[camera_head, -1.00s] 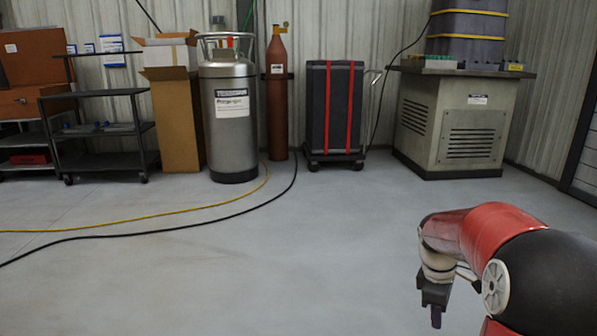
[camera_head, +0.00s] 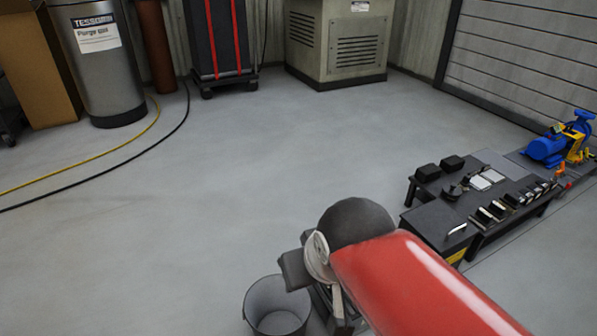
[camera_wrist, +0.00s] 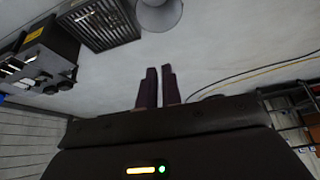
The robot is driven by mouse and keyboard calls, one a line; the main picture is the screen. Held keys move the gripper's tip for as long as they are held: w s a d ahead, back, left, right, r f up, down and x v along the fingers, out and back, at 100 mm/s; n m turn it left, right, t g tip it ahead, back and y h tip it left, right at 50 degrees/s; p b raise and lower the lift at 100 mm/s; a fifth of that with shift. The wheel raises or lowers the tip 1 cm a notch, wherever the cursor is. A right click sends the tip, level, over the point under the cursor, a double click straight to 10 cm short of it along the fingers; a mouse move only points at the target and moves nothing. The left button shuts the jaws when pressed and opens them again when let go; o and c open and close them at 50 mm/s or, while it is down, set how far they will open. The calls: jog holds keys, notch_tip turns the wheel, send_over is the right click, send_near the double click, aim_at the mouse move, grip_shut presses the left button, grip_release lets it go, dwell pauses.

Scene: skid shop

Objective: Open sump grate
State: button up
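In the wrist view a dark, slatted grate (camera_wrist: 100,26) in a frame lies at the upper left, between a grey bucket and a black bench; I take it for the sump grate. In the head view my arm covers most of that area, and I cannot make the grate out clearly. My gripper (camera_wrist: 159,68) shows in the wrist view as two dark purplish fingers with a narrow empty gap. It is apart from the grate, with bare floor beyond the tips. In the head view the fingers are hidden behind my arm.
The grey bucket (camera_head: 277,306) stands left of my arm, also in the wrist view (camera_wrist: 158,14). A low black bench (camera_head: 425,190) with small parts stands at right, beside a blue pump (camera_head: 560,145). Yellow and black hoses (camera_head: 150,140) cross the floor at left. The middle floor is clear.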

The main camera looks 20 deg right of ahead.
jog(key=w+f+m+g, duration=0.1)
jog(key=f, duration=0.1)
jog(key=w+d+f+m+g+y+b, duration=0.1)
jog(key=w+m, duration=0.1)
jog(key=w+d+f+m+g+y, duration=0.1)
jog(key=w+f, duration=0.1)
jog(key=shift+f+m+b, duration=0.3)
jog(key=shift+f+b, duration=0.05)
jog(key=shift+b, duration=0.05)
grip_shut()
jog(key=w+d+f+m+t+y+b, duration=0.25)
jog(key=w+d+f+m+y, duration=0.2)
jog(key=d+f+m, duration=0.55)
jog(key=w+d+f+m+t+y+b, duration=0.3)
jog(key=w+d+f+m, duration=0.35)
jog(key=d+f, duration=0.55)
jog(key=s+d+f+m+t+h, duration=0.3)
jog(key=s+d+f+m, duration=0.15)
jog(key=f, duration=0.35)
jog(key=s+d+f+m+t+h+b, duration=0.1)
jog(key=s+d+f+m+t+h, duration=0.15)
jog(key=d+f+m, duration=0.4)
jog(key=s+d+f+m+t+h, duration=0.3)
jog(key=s+d+f, duration=0.1)
jog(key=f, duration=0.6)
jog(key=w, duration=0.6)
jog(key=w+a+f, duration=0.1)
jog(key=w, duration=0.2)
jog(key=shift+w+b, duration=0.3)
jog(key=shift+b, duration=0.1)
